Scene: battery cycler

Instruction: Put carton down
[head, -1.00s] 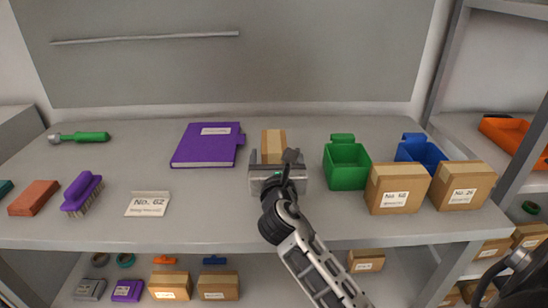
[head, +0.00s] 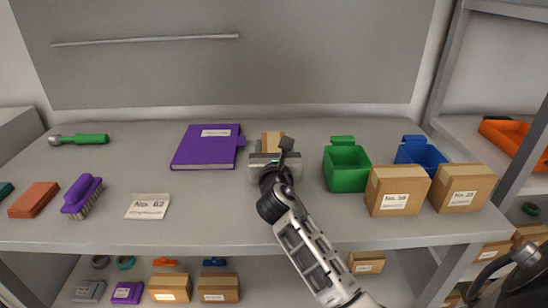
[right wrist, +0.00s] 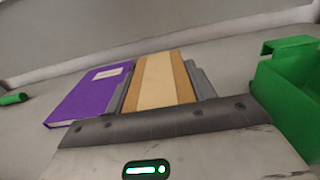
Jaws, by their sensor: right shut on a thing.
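A small brown carton (head: 273,141) with a pale tape strip is in my right gripper, above the middle of the workbench or on it; I cannot tell whether it touches the surface. In the right wrist view the carton (right wrist: 162,82) sits between the two grey fingers. My right gripper (head: 274,158) is shut on it and hides its near side in the head view.
A purple binder (head: 207,147) lies left of the gripper and a green bin (head: 346,168) stands to its right. A blue bin (head: 420,153) and two labelled cartons (head: 397,190) stand farther right. A label card (head: 148,206) lies front left. The bench (head: 230,215) is bare in front.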

